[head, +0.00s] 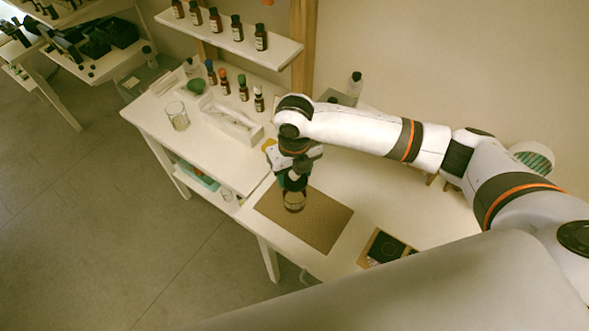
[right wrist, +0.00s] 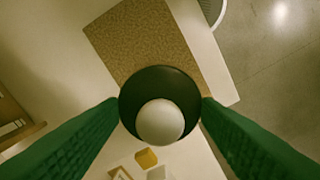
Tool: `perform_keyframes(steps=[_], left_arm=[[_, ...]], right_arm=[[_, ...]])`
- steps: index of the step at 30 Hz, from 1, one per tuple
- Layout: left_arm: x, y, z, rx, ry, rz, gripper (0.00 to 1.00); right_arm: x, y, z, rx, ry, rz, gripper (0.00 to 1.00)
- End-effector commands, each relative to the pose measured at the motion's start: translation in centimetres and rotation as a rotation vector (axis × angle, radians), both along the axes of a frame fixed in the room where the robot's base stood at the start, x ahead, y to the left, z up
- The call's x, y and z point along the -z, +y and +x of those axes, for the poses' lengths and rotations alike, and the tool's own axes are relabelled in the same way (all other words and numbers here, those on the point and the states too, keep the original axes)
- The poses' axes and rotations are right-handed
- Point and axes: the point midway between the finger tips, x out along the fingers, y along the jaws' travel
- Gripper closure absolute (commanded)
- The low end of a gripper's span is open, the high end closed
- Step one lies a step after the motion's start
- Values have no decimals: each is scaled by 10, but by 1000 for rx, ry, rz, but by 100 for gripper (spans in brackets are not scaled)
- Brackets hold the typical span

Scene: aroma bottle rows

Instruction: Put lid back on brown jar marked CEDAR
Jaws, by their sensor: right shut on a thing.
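My right gripper (head: 293,181) points down over the cork mat, directly above a brown jar (head: 294,203) standing upright on the mat. In the right wrist view its two green fingers (right wrist: 160,108) are shut on the rim of a round black lid (right wrist: 160,76) with a pale round knob (right wrist: 160,122). The lid hides the jar in that view. In the head view the fingers cover the jar's top, so I cannot tell whether lid and jar touch. No lettering on the jar is readable. My left gripper is not in view.
The cork mat (head: 325,225) is otherwise bare. Several small bottles, a white tray (head: 229,121) and a glass (head: 178,115) stand at the table's left. A dark square device (head: 386,249) lies right of the mat. A bottle shelf (head: 225,37) hangs behind.

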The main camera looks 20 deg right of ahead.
Motion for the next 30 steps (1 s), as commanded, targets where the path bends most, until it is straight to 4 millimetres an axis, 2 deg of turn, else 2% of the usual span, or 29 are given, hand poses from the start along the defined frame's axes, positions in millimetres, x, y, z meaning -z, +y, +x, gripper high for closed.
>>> perform_keyframes(steps=[14,21,30], left_arm=[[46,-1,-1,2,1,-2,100],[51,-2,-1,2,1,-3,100],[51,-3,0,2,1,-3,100]], right_arm=[[43,-1,0,2,0,0,64],[58,0,0,3,1,1,64],[60,0,0,3,1,0,64]])
